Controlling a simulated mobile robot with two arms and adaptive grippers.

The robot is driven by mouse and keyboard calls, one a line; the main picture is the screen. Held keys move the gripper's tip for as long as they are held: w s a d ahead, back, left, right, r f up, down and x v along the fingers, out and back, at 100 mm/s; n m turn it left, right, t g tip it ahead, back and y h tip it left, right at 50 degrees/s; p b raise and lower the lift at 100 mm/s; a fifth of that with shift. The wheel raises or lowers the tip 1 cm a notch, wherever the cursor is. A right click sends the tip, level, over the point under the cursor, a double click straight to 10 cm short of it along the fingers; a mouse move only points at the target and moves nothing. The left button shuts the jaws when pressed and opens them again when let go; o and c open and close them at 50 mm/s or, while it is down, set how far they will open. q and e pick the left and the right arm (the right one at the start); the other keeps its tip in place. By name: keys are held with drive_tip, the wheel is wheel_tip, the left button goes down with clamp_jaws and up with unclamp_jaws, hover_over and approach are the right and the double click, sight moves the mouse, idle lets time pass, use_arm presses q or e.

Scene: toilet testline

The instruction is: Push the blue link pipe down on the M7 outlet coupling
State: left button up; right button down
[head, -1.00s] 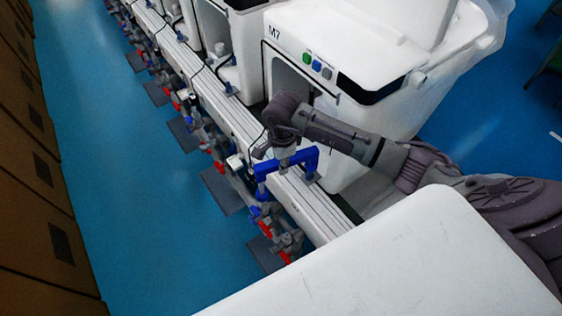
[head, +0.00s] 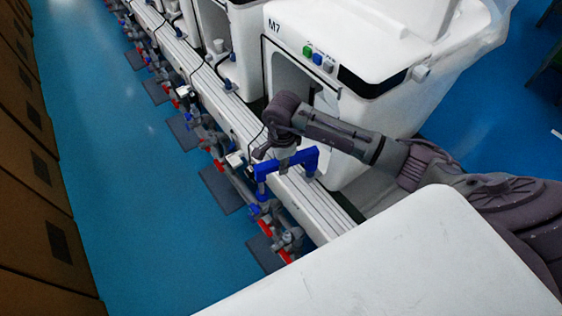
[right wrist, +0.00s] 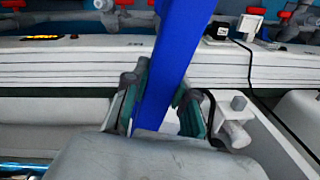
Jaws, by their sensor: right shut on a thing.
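The blue link pipe (head: 288,162) is an upside-down U in the head view. It spans from the pipework on the rail's outer side towards the M7 machine (head: 330,70). My right gripper (head: 284,158) is shut on its top bar from above. In the right wrist view the blue link pipe (right wrist: 172,60) runs between the two green-padded fingers of my right gripper (right wrist: 160,105). The M7 outlet coupling cannot be made out clearly; the pipe's lower ends are partly hidden. My left gripper is not in view.
A white rail (head: 235,120) runs along the machines, with pipes and red-handled valves (head: 265,228) beside it. A white surface (head: 400,255) fills the near foreground. The blue floor (head: 130,200) on the left is open. A grey fitting (right wrist: 235,120) sits close right of the fingers.

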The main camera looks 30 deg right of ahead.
drive_tip(key=shift+f+b, duration=0.6)
drive_tip(key=shift+f, duration=0.1)
drive_tip(key=c, duration=0.9)
unclamp_jaws()
drive_tip(key=shift+o, duration=0.2)
drive_tip(key=r, duration=1.2)
drive_tip(key=shift+s, duration=0.3)
drive_tip(key=shift+a, duration=0.1)
